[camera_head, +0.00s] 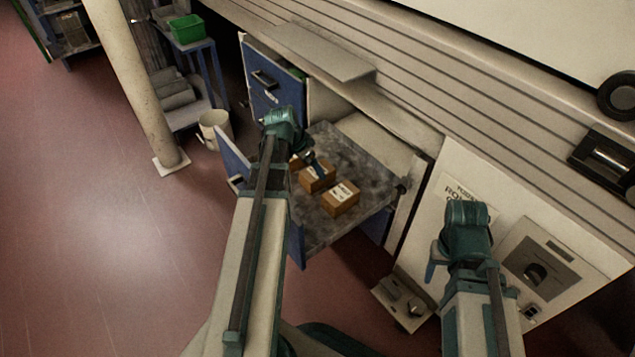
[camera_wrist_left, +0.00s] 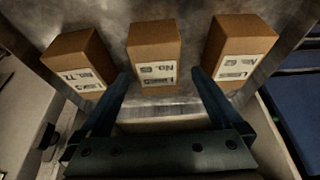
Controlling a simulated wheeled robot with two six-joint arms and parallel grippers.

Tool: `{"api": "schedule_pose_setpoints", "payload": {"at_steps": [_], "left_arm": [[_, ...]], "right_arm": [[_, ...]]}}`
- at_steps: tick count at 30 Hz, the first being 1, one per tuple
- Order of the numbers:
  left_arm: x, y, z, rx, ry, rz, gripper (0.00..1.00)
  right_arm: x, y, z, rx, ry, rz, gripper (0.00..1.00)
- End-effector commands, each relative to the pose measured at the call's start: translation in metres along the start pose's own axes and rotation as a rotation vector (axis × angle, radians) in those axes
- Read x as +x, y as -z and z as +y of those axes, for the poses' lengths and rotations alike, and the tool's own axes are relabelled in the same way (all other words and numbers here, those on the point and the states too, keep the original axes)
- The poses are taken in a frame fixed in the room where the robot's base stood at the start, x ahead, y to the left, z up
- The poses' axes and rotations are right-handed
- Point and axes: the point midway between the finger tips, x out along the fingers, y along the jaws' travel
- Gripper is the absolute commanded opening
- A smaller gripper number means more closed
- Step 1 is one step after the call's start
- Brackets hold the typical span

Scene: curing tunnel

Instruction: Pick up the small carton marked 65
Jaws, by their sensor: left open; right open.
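Three small brown cartons with white labels stand in a row on a grey drawer floor. In the left wrist view they are the left carton (camera_wrist_left: 78,60), the middle carton (camera_wrist_left: 154,50) and the right carton (camera_wrist_left: 243,48). In the head view two show clearly, a middle one (camera_head: 317,180) and a nearer one (camera_head: 341,199); the third is partly hidden by my left arm. My left gripper (camera_wrist_left: 160,78) is open, its fingertips beside the middle carton's sides. My right gripper (camera_head: 432,268) is open and empty, right of the drawer.
A control panel (camera_head: 540,268) is at the right. A column (camera_head: 135,85), a white bucket (camera_head: 213,128) and a green bin (camera_head: 187,29) stand left. Red floor is clear left.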

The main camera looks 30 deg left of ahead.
Motion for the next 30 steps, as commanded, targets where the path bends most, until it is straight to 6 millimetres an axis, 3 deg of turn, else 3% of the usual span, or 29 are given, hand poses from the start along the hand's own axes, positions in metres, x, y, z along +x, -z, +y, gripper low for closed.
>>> {"api": "schedule_pose_setpoints", "payload": {"at_steps": [7, 18, 30], "left_arm": [[0.008, -0.001, 0.001, 0.000, 0.000, 0.000, 1.00], [0.051, -0.001, 0.004, 0.001, 0.000, 0.000, 1.00], [0.051, 0.000, 0.004, 0.000, 0.001, 0.000, 1.00]], "right_arm": [[0.007, 0.000, -0.001, 0.002, 0.000, 0.000, 0.57], [0.048, 0.003, -0.005, 0.012, 0.000, 0.000, 0.57], [0.047, 0.003, -0.005, 0.012, 0.000, 0.000, 0.57]]}}
